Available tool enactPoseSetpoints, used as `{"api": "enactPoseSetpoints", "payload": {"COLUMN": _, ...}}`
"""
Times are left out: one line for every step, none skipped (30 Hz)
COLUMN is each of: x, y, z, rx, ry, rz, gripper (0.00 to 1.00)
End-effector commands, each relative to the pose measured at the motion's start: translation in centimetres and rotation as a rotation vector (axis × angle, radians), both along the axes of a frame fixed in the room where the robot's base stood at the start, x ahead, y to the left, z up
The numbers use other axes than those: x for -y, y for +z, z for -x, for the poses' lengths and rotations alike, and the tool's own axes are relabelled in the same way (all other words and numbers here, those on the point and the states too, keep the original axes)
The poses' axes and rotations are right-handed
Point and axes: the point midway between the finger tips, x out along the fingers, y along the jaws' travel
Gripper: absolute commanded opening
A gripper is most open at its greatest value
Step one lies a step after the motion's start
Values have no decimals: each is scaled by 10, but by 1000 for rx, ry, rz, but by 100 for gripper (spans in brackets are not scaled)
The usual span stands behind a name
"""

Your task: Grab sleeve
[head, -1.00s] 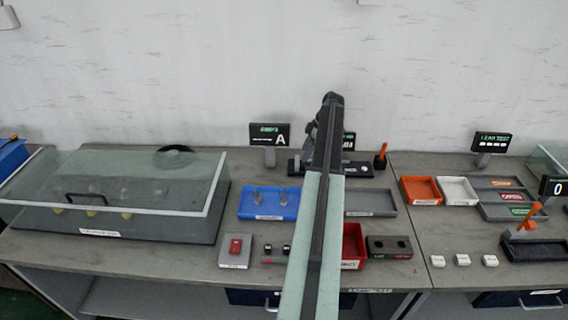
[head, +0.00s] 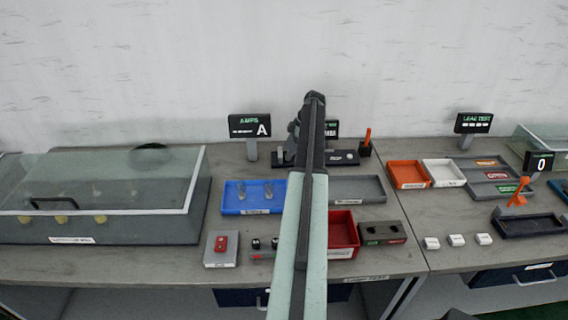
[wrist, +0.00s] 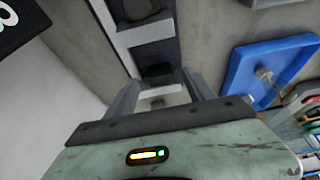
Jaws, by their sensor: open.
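Two small pale upright pieces, likely sleeves, stand in the blue tray (head: 230,208) in the head view; one piece is at the left (head: 241,190) and one at the right (head: 268,190). The wrist view shows the blue tray (wrist: 238,75) at the right with a pale piece (wrist: 264,74) in it. My gripper (wrist: 160,95) is open, with nothing held between its fingers. It is over a dark fixture with white strips (wrist: 152,32), left of the blue tray in the wrist view. In the head view my arm hides most of the gripper.
A glass-lidded case (head: 120,230) stands at the left. A grey tray (head: 358,199), a red bin (head: 342,250) and a dark two-hole block (head: 383,241) lie right of my arm. Small display signs (head: 250,128) stand at the back, near the wall.

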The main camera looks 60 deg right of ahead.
Motion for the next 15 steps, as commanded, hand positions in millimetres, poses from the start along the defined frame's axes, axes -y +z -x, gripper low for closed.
{"api": "enactPoseSetpoints", "payload": {"x": -2, "y": -15, "z": -3, "rx": 0, "ry": 0, "rz": 0, "gripper": 62}}
{"api": "enactPoseSetpoints", "payload": {"x": -3, "y": -16, "z": -3, "rx": 0, "ry": 0, "rz": 0, "gripper": 62}}
{"api": "enactPoseSetpoints", "payload": {"x": -3, "y": -16, "z": -4, "rx": 0, "ry": 0, "rz": 0, "gripper": 62}}
{"api": "enactPoseSetpoints", "payload": {"x": -3, "y": -15, "z": -4, "rx": 0, "ry": 0, "rz": 0, "gripper": 62}}
{"api": "enactPoseSetpoints", "payload": {"x": -3, "y": -14, "z": -5, "rx": 0, "ry": 0, "rz": 0, "gripper": 62}}
{"api": "enactPoseSetpoints", "payload": {"x": -3, "y": -13, "z": -4, "rx": 0, "ry": 0, "rz": 0, "gripper": 62}}
{"api": "enactPoseSetpoints", "payload": {"x": -3, "y": -13, "z": -4, "rx": 0, "ry": 0, "rz": 0, "gripper": 62}}
{"api": "enactPoseSetpoints", "payload": {"x": -3, "y": -12, "z": -4, "rx": 0, "ry": 0, "rz": 0, "gripper": 62}}
{"api": "enactPoseSetpoints", "payload": {"x": -3, "y": -12, "z": -5, "rx": 0, "ry": 0, "rz": 0, "gripper": 59}}
{"api": "enactPoseSetpoints", "payload": {"x": -3, "y": -12, "z": -5, "rx": 0, "ry": 0, "rz": 0, "gripper": 51}}
{"api": "enactPoseSetpoints", "payload": {"x": -3, "y": -12, "z": -5, "rx": 0, "ry": 0, "rz": 0, "gripper": 42}}
{"api": "enactPoseSetpoints", "payload": {"x": -3, "y": -12, "z": -5, "rx": 0, "ry": 0, "rz": 0, "gripper": 31}}
{"api": "enactPoseSetpoints", "payload": {"x": -3, "y": -12, "z": -5, "rx": 0, "ry": 1, "rz": 0, "gripper": 23}}
{"api": "enactPoseSetpoints", "payload": {"x": -3, "y": -12, "z": -5, "rx": 0, "ry": 1, "rz": 0, "gripper": 14}}
{"api": "enactPoseSetpoints", "payload": {"x": -3, "y": -12, "z": -5, "rx": 0, "ry": 1, "rz": 0, "gripper": 3}}
